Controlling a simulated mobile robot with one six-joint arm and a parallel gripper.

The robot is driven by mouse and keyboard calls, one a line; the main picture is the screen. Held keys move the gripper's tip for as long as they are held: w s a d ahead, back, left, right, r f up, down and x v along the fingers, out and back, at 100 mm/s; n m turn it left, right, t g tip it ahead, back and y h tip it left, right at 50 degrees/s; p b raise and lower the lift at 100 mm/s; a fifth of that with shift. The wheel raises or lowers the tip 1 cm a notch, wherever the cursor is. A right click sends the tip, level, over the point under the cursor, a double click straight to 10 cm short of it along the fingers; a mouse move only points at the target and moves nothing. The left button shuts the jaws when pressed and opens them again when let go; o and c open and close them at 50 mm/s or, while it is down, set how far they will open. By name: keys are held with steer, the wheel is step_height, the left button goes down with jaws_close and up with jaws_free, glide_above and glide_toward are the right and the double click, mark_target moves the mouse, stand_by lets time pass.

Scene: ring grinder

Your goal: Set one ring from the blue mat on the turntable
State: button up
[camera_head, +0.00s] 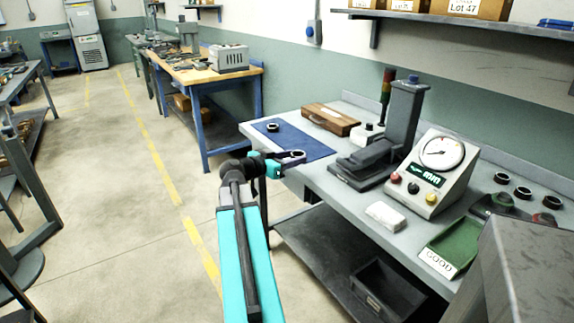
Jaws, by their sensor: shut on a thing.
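My gripper (291,158) is over the front edge of the blue mat (316,149), at the left end of the bench. It is shut on a small dark ring (298,155), which looks to be at or just above the mat; the exact height is hard to tell. Another black ring (272,127) lies on the mat farther back. A dark grey machine (403,115) with a tall column and a low base stands to the right of the mat. I cannot clearly make out the turntable.
A wooden case (331,119) lies behind the mat. A gauge box (435,172), a white block (385,216) and a green GOOD tray (454,248) stand to the right. Several black rings (522,193) lie at the far right. A shelf (440,17) hangs above.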

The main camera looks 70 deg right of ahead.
stand_by(0.5)
steer(key=shift+w, duration=0.15)
steer(key=shift+w+a+f+t, duration=0.1)
steer(key=shift+w+t, duration=0.15)
steer(key=shift+t, duration=0.05)
steer(key=w+a+f+n+t+y, duration=0.1)
steer(key=w+a+n+t, duration=0.35)
steer(key=w+a, duration=0.55)
steer(key=w+a+f+n+t, duration=0.1)
steer(key=w+a+n+t, duration=0.2)
steer(key=w+a+t, duration=0.7)
steer(key=w+a+f+n+t+y, duration=0.15)
steer(key=w+a+n, duration=0.3)
steer(key=w, duration=1.05)
steer(key=w+a+r+n+t+y, duration=0.1)
steer(key=w+a+n+t+y, duration=0.3)
steer(key=a, duration=0.6)
steer(key=w+a+r+n+y, duration=0.1)
steer(key=w+a+y, duration=0.1)
steer(key=w+a, duration=0.6)
steer(key=w+a+r+n+y, duration=0.1)
steer(key=a+r+n+y, duration=0.1)
steer(key=a, duration=1)
steer(key=a+r+n+t+y, duration=0.1)
steer(key=a+r+n+y, duration=0.2)
steer(key=a, duration=1)
steer(key=shift+w+a+r+y, duration=0.15)
steer(key=shift+w+y, duration=0.2)
steer(key=shift+y, duration=0.2)
